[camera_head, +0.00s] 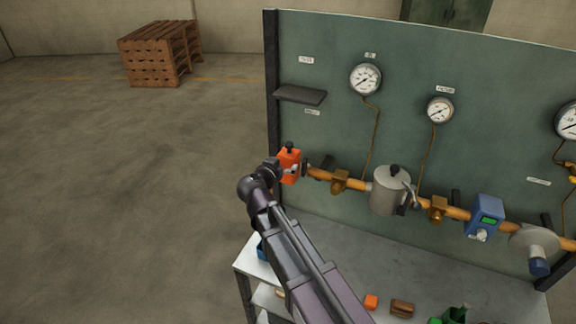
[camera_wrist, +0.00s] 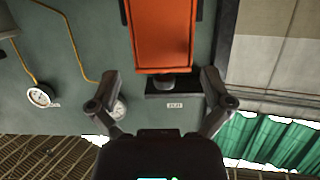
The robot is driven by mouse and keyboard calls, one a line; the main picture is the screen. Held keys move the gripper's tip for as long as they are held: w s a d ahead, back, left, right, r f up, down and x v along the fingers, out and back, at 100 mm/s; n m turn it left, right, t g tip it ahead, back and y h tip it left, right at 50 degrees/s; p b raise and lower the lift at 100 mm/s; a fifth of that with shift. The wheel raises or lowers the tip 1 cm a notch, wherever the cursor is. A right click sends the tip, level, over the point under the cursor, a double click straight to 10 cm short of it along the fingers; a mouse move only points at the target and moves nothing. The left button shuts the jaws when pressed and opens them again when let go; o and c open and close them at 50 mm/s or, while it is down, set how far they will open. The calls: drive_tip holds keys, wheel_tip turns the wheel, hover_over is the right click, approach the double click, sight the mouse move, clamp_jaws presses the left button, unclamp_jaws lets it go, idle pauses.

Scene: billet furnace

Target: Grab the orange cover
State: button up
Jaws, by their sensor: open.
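The orange cover (camera_head: 289,165) is a boxy piece at the left end of the orange pipe on the green panel, with a dark knob on top. It fills the upper middle of the wrist view (camera_wrist: 163,40). My gripper (camera_head: 281,168) is at the cover in the head view, where the arm partly hides the contact area.
The orange pipe (camera_head: 357,185) runs right past a grey canister (camera_head: 388,190) and a blue device (camera_head: 484,217). A small dark shelf (camera_head: 301,95) juts out above the cover. A workbench (camera_head: 338,247) with small parts lies below. The floor left is clear, up to pallets (camera_head: 151,63).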

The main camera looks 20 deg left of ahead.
sight(285, 161)
drive_tip(key=shift+w+f, duration=0.1)
drive_tip(key=shift+w, duration=0.15)
drive_tip(key=shift+w, duration=0.1)
drive_tip(key=b+x, duration=0.1)
drive_tip(key=x, duration=0.3)
drive_tip(key=shift+a+f+b, duration=0.2)
drive_tip(key=shift+b, duration=0.1)
drive_tip(key=shift+w+d+f, duration=0.1)
drive_tip(key=shift+w, duration=0.35)
drive_tip(key=c, duration=1.1)
